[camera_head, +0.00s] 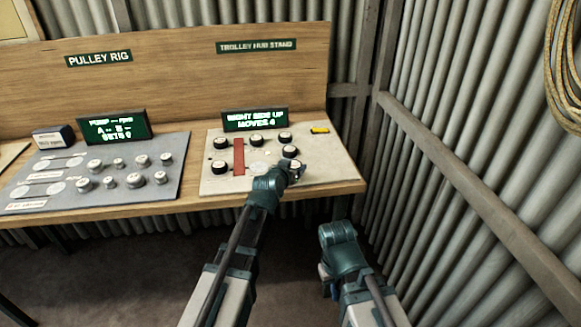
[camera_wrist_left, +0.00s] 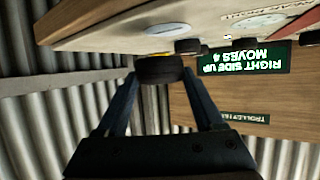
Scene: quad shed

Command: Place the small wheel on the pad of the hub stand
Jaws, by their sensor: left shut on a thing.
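My left gripper (camera_head: 297,168) is over the right front part of the hub stand board (camera_head: 325,165). In the left wrist view its two fingers (camera_wrist_left: 160,80) are shut on a small black wheel (camera_wrist_left: 159,69), held near the board, which shows upside down above it. Several dark wheels stand on the board, among them one at the front left (camera_head: 220,168) and one at the back (camera_head: 256,140).
A red bar (camera_head: 239,156) and a yellow block (camera_head: 319,130) are on the board. A sign (camera_head: 255,119) reads "RIGHT SIDE UP MOVES 4". The pulley rig board (camera_head: 125,185) with several knobs is at left. A corrugated wall (camera_head: 470,150) with a rail bounds the right.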

